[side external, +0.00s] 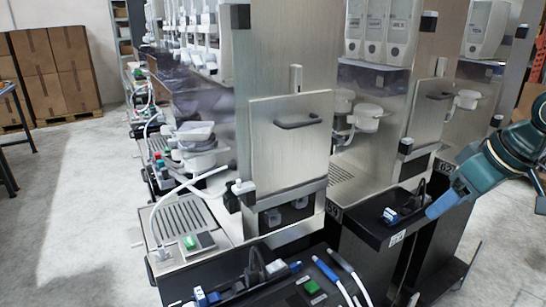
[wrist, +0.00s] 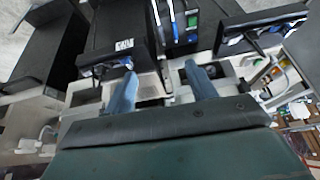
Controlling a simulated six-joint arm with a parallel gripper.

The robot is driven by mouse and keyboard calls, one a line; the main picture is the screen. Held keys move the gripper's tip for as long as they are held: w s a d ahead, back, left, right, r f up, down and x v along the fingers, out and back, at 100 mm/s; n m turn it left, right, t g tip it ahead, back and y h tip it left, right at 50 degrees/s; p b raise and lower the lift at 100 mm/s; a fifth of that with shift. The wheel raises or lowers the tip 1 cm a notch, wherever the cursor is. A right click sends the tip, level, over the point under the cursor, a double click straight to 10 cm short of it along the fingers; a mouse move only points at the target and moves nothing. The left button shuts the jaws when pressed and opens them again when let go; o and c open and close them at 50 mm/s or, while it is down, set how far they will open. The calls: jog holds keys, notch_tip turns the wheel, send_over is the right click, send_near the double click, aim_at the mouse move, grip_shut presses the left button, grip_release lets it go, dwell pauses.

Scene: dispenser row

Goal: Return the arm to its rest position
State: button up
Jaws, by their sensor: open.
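My gripper (side external: 432,210) shows at the right of the side external view, reaching in from the right edge. Its blue fingers point down and left, close to the black front shelf (side external: 372,228) of a dispenser station. I cannot tell from this view whether they touch it. In the wrist view my gripper (wrist: 160,68) has its two blue fingers spread well apart. Nothing is held between them. A label plate (wrist: 124,45) and blue-ended connectors lie just beyond the fingertips.
Tall metal dispenser panels stand in a row, one with a handled door (side external: 290,135). A shelf with cables and a green button (side external: 312,287) is at the front. White canisters (side external: 378,30) hang above. Cardboard boxes (side external: 50,65) stand at the back left. Open floor shows at left and lower right.

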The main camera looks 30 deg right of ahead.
jog(key=s+d, duration=0.1)
jog(key=s, duration=0.5)
jog(key=shift+s+d+r, duration=0.2)
jog(key=shift+s, duration=0.05)
jog(key=shift+o, duration=0.4)
jog(key=shift+s+d+f, duration=0.1)
jog(key=shift+s, duration=0.7)
jog(key=o, duration=0.7)
jog(key=shift+w, duration=0.2)
jog(key=shift+o, duration=0.9)
jog(key=shift+w+n, duration=0.25)
jog(key=shift+n, duration=0.05)
jog(key=w+a+r+n+t+h, duration=0.1)
jog(key=w+a+r+n+t, duration=0.1)
jog(key=w+r+n+t, duration=0.3)
jog(key=w+a+r+n+t+h, duration=0.1)
jog(key=w+n, duration=0.2)
jog(key=w, duration=0.5)
jog(key=w+a+r+n+t+y, duration=0.1)
jog(key=w+a+r+n+t, duration=0.1)
jog(key=a+r+n+t, duration=0.4)
jog(key=a+r+n, duration=0.3)
jog(key=a, duration=0.1)
jog(key=shift+a+r+n+t+y, duration=0.15)
jog(key=shift+a+n+t+y, duration=0.15)
jog(key=shift+y, duration=0.1)
